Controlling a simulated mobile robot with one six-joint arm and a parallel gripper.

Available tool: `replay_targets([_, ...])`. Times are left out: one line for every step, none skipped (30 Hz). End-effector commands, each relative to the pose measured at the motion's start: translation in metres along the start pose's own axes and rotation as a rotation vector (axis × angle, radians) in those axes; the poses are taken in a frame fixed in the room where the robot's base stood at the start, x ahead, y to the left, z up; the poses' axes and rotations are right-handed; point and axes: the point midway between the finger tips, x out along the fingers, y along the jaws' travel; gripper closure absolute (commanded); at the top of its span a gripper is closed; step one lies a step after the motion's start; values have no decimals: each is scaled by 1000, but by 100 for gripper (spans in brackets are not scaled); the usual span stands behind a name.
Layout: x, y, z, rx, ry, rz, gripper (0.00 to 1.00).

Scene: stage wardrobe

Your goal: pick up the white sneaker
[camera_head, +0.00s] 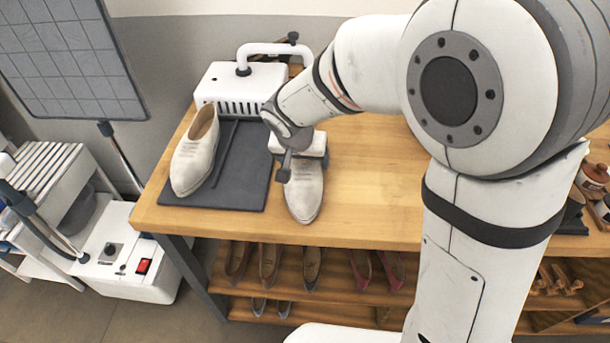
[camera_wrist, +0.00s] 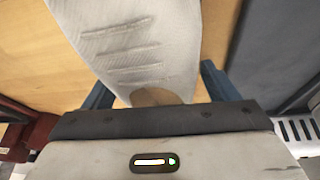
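An off-white shoe with stitched lines (camera_head: 305,195) lies on the wooden table, toe toward the front edge. It fills the upper middle of the wrist view (camera_wrist: 145,55). My gripper (camera_head: 297,165) is over its rear part, hiding its heel and opening. In the wrist view my gripper (camera_wrist: 158,82) is open, with one blue-grey finger on each side of the shoe. A sliver of table shows beside the left finger; whether the right finger touches is unclear. A second, similar off-white shoe (camera_head: 195,152) lies on the dark mat to the left.
The dark mat (camera_head: 238,190) also bears a thin dark bar. A white vented appliance with a handle (camera_head: 240,85) stands behind it. Several pairs of shoes (camera_head: 270,262) stand on the shelf below.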

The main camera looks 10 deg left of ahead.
Motion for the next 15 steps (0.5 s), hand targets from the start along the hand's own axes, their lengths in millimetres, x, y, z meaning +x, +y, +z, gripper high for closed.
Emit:
replay_targets([0, 0, 0, 0, 0, 0, 24])
replay_targets([0, 0, 0, 0, 0, 0, 26])
replay_targets([0, 0, 0, 0, 0, 0, 29])
replay_targets([0, 0, 0, 0, 0, 0, 32])
replay_targets([0, 0, 0, -1, 0, 0, 34])
replay_targets([0, 0, 0, -1, 0, 0, 38])
replay_targets([0, 0, 0, -1, 0, 0, 40])
replay_targets([0, 0, 0, -1, 0, 0, 43])
replay_targets([0, 0, 0, -1, 0, 0, 46])
replay_targets([0, 0, 0, -1, 0, 0, 48])
replay_targets([0, 0, 0, -1, 0, -1, 51])
replay_targets([0, 0, 0, -1, 0, -1, 54])
replay_targets([0, 0, 0, -1, 0, -1, 56])
replay_targets([0, 0, 0, -1, 0, -1, 59])
replay_targets([0, -1, 0, -1, 0, -1, 59])
